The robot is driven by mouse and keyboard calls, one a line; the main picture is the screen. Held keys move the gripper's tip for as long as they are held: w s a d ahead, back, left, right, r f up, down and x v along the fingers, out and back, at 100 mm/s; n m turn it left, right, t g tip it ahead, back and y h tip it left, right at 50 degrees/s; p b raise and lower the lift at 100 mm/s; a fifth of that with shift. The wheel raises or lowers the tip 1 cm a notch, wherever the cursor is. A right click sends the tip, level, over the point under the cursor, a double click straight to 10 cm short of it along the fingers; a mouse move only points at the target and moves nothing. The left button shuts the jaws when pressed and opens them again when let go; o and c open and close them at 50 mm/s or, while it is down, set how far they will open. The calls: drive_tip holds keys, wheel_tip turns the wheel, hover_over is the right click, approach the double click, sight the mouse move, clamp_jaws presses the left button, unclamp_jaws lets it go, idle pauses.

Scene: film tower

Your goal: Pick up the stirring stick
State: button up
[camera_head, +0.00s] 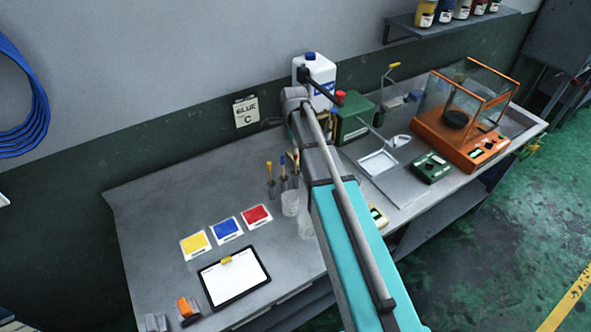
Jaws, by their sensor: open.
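Several thin upright tools with yellow or orange ends, including one tool (270,178), stand near the middle of the bench beside a clear glass beaker (290,204). I cannot tell which of them, if any, is the stirring stick. My teal and grey arm reaches over the bench and covers the area just right of these tools. My gripper cannot be made out and is hidden behind the arm's far links.
Yellow (195,244), blue (227,230) and red (256,215) cards and a clipboard (235,278) lie at the left of the grey bench (150,205). A white bottle (318,70), green box (354,118) and orange glass-sided balance (440,130) stand right.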

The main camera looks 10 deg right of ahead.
sight(295, 159)
drive_tip(key=shift+f, duration=0.15)
wheel_tip(295, 159, down, 5)
drive_tip(key=b, duration=0.5)
drive_tip(key=shift+s+d, duration=0.15)
idle(0.5)
clamp_jaws()
